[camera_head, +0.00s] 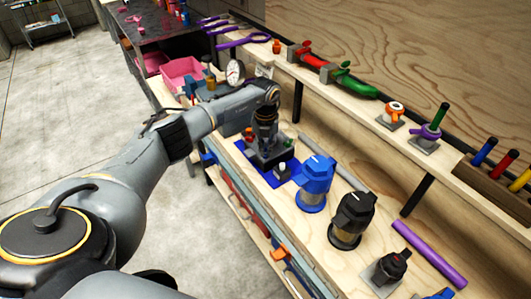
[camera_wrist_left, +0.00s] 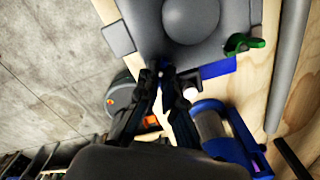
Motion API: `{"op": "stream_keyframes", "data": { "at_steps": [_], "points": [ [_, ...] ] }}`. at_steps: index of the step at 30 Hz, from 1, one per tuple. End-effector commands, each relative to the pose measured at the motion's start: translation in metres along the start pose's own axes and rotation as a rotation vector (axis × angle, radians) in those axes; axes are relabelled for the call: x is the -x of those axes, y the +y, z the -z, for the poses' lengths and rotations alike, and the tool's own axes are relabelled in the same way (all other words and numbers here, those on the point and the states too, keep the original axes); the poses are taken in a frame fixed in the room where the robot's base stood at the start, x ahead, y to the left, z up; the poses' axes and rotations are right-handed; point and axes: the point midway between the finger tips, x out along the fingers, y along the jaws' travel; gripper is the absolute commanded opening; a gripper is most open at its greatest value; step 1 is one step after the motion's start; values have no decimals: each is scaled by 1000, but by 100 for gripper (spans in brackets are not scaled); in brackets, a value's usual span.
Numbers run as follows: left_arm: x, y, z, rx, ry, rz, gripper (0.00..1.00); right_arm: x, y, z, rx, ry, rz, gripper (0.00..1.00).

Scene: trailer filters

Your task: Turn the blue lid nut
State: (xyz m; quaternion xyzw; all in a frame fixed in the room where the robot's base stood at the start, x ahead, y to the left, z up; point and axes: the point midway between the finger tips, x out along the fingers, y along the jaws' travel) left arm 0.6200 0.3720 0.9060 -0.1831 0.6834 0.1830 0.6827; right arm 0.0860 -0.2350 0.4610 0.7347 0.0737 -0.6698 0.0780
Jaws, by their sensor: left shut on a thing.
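My left gripper (camera_head: 266,128) reaches over the workbench, fingers down at the grey fixture on a blue mat (camera_head: 281,173). In the left wrist view my left gripper (camera_wrist_left: 165,72) has its black fingers close together beside a grey domed housing (camera_wrist_left: 190,18). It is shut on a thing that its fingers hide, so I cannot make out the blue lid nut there. A blue canister (camera_head: 315,183) with a clear lower part stands upright beside the mat; it also shows in the left wrist view (camera_wrist_left: 213,128). My right gripper is in neither view.
A black canister (camera_head: 351,218) and a dark tool on a grey base (camera_head: 387,271) stand farther along the bench. A purple rod (camera_head: 428,252) lies near the back. The raised shelf holds red and green tools. A pink bin (camera_head: 183,74) stands at the far end.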

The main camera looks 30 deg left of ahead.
Motion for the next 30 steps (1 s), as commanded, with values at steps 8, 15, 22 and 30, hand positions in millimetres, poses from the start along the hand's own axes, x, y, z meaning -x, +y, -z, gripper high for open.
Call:
{"op": "stream_keyframes", "data": {
  "at_steps": [8, 15, 22, 30],
  "points": [
    [-2, 1, -1, -261, -4, 0, 0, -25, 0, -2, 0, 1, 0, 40],
    [-2, 0, -2, -487, -5, 0, 0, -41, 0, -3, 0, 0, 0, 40],
    [-1, 0, -2, -680, -5, 0, 0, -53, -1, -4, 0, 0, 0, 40],
    [0, 0, -1, -836, -5, 1, 0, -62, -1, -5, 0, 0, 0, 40]
  ]
}}
